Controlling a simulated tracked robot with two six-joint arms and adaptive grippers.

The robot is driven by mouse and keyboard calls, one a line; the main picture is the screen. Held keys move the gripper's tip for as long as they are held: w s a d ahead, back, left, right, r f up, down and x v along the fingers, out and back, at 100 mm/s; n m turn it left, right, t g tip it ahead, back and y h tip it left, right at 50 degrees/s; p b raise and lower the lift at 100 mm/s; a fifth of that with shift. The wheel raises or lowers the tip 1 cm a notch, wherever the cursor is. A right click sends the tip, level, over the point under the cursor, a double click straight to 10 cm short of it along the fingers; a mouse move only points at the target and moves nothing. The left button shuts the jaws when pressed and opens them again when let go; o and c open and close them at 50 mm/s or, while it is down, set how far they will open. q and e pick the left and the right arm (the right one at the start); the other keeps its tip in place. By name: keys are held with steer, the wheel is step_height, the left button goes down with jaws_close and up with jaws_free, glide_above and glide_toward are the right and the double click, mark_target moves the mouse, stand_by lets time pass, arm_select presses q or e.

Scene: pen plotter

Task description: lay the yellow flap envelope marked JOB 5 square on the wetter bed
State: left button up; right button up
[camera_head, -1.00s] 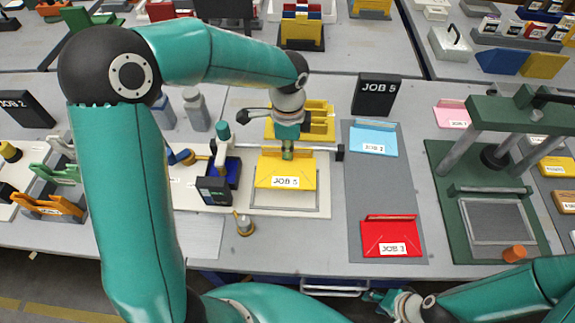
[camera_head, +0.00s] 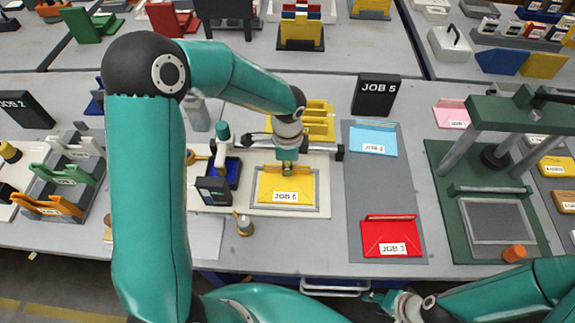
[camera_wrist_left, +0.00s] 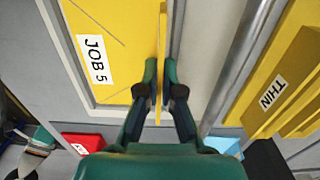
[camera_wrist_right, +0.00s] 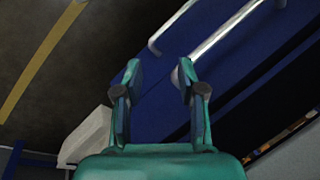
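The yellow flap envelope marked JOB 5 (camera_head: 286,188) lies over the wetter bed (camera_head: 322,206), inside its grey frame, looking about square to it in the head view. Whether it rests fully on the bed I cannot tell. My left gripper (camera_head: 287,166) is at the envelope's far edge. In the left wrist view its fingers (camera_wrist_left: 158,95) are closed on the upright flap edge of the envelope (camera_wrist_left: 105,50). My right gripper (camera_head: 385,300) hangs low past the table's front edge. In the right wrist view its fingers (camera_wrist_right: 155,85) stand apart with nothing between them.
A grey mat (camera_head: 383,215) to the right holds a blue envelope (camera_head: 373,140) and a red envelope (camera_head: 391,237). A green press (camera_head: 490,215) stands further right. A yellow rack (camera_head: 318,112) is behind the bed. A small brass weight (camera_head: 244,224) stands in front.

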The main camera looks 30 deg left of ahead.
arm_select(q)
steer(key=o, duration=0.5)
steer(key=shift+r, duration=0.15)
step_height(320, 180, up, 12)
stand_by(0.3)
stand_by(0.5)
